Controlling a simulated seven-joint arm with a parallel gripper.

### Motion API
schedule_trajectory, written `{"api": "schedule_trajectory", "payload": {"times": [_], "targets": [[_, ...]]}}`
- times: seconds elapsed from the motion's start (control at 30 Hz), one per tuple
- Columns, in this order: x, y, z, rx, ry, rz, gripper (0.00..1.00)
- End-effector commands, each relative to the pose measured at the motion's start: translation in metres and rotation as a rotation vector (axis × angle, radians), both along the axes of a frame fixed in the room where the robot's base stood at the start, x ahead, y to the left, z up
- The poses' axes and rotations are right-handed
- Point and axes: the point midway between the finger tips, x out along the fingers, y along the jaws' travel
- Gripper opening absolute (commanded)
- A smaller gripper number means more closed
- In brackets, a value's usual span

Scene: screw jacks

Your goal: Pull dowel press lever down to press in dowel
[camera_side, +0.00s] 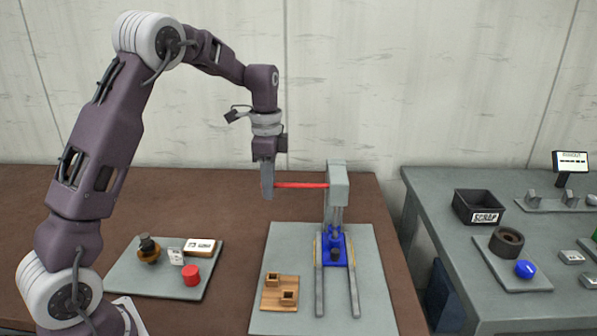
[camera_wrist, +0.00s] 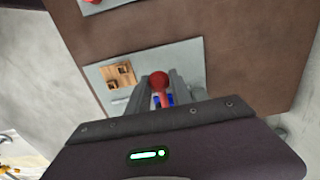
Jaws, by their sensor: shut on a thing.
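The dowel press (camera_side: 338,186) stands upright on a grey mat (camera_side: 283,241), with a grey head and column and a blue part (camera_side: 335,248) low between two rails. Its red lever (camera_side: 303,185) sticks out to the left from the head, about level. My gripper (camera_side: 267,193) points down at the lever's left end and is shut on it. In the wrist view, the lever's red knob (camera_wrist: 159,80) sits between the fingers of my gripper (camera_wrist: 160,88). The dowel cannot be made out.
A wooden piece with two blocks (camera_side: 280,292) lies on the mat's left side. A second table at right holds a scrap bin (camera_side: 479,207). Brown table shows between tray and mat.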

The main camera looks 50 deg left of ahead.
Motion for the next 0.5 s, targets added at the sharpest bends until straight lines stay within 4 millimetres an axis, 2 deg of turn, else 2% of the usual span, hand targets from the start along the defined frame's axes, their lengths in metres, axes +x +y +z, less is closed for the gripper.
{"api": "schedule_trajectory", "payload": {"times": [0.17,0.5], "targets": [[0.0,0.0,0.001,0.001,-0.001,0.001,0.0],[0.001,-0.001,0.025,0.001,-0.001,0.002,0.0]]}}
